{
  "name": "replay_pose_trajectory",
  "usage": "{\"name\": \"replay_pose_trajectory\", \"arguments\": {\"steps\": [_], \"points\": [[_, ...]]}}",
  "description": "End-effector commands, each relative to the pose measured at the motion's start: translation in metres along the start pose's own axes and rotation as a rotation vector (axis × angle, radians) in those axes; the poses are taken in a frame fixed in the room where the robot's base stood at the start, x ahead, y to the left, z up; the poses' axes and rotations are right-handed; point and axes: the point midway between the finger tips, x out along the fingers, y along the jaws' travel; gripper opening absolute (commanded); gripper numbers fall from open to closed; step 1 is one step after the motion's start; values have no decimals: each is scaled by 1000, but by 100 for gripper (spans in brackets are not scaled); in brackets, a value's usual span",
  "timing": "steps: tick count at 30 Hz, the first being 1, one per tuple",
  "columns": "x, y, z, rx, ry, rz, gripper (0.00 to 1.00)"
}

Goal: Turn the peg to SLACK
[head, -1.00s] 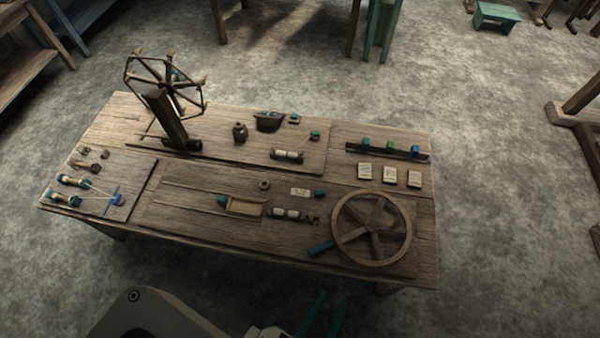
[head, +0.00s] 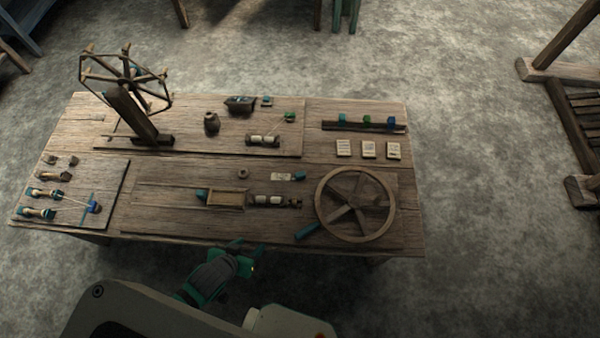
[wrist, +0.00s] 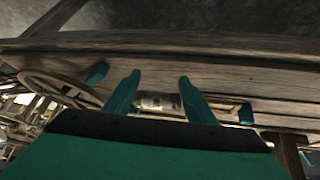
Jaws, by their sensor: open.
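A small teal peg (head: 298,175) stands at the right end of a pale lettered card (head: 281,176), behind the bobbin and left of the wheel. The lettering is too small to read, so I cannot tell which way the peg is set. My gripper (head: 248,248) is open and empty at the table's front edge, well in front of the peg and apart from it. In the wrist view my gripper (wrist: 158,92) shows both teal fingers spread, with a pale bobbin (wrist: 160,102) visible beyond the gap. I cannot make out the peg there.
A large spoked wheel (head: 322,205) with a teal handle (head: 306,232) lies right of the bobbin (head: 272,201). A wooden tray (head: 226,198) lies to its left. A tall reel (head: 125,75) stands at the back left. Cards and blocks lie at the back right.

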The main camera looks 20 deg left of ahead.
Motion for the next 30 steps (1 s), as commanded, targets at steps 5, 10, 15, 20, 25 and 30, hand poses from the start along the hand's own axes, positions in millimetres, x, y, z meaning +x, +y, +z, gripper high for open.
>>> {"name": "replay_pose_trajectory", "arguments": {"steps": [5, 10, 15, 20, 25, 30], "points": [[36, -38, -49, -57, -103, -59, 50], [64, -55, -104, -141, -183, -119, 50], [87, -48, -162, -239, -257, -168, 50], [103, -22, -214, -337, -330, -203, 50], [113, 24, -258, -434, -417, -227, 50], [114, 64, -283, -500, -491, -241, 50]]}}
